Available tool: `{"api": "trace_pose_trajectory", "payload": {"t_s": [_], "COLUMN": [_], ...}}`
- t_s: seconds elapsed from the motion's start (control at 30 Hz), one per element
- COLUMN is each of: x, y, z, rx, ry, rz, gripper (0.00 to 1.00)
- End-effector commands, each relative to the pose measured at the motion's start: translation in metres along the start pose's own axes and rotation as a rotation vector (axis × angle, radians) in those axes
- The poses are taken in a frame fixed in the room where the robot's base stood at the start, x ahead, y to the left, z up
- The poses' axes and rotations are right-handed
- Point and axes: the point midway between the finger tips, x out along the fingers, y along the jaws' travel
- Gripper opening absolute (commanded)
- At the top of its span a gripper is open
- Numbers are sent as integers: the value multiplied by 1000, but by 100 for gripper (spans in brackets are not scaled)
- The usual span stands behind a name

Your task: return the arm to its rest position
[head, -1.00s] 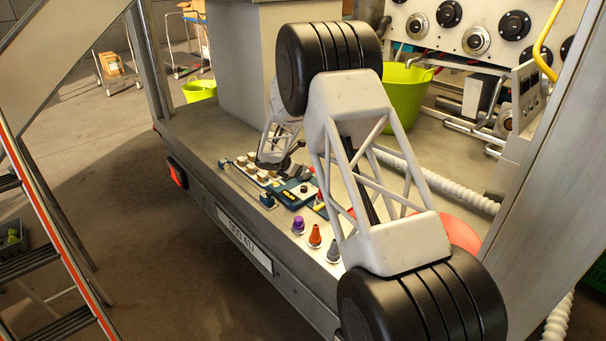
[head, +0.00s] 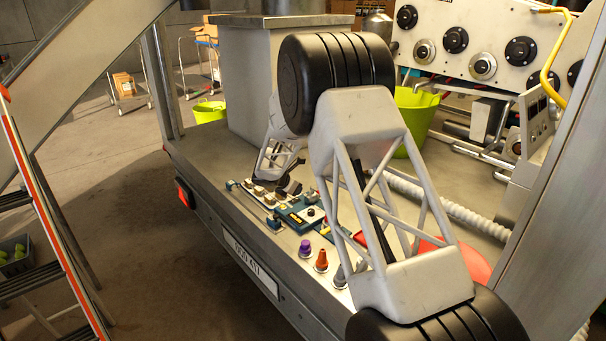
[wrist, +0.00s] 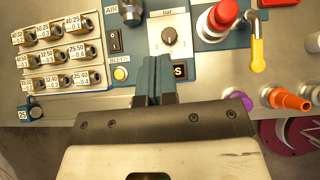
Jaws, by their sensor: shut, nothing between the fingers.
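My gripper (wrist: 155,80) is shut and empty in the wrist view, its two dark fingers together over the front part of the control panel (wrist: 207,62). The fingertips lie in the picture between a yellow button (wrist: 120,73) and a round selector knob (wrist: 169,37) marked "bar". I cannot tell whether they touch the panel. In the head view my bent arm reaches over the trailer deck (head: 225,160), and the gripper is small and partly hidden there beside the panel (head: 300,212).
A block of labelled sockets (wrist: 57,55) is left of my fingers. A red knob (wrist: 222,15), a yellow-handled valve (wrist: 257,55), and purple (head: 305,248) and orange (head: 321,261) fittings stand to the right. A box-like pillar (head: 262,80) rises behind, a metal post (head: 560,170) at the right.

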Motion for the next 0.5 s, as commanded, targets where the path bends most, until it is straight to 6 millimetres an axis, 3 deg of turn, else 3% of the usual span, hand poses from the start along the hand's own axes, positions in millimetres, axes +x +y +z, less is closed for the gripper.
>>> {"api": "trace_pose_trajectory", "payload": {"t_s": [0.27, 0.5], "x": [-16, -45], "y": [-24, -75], "z": [22, 57], "rx": [87, 261], "ry": [17, 51], "rz": [-17, -55], "gripper": [0, 0]}}
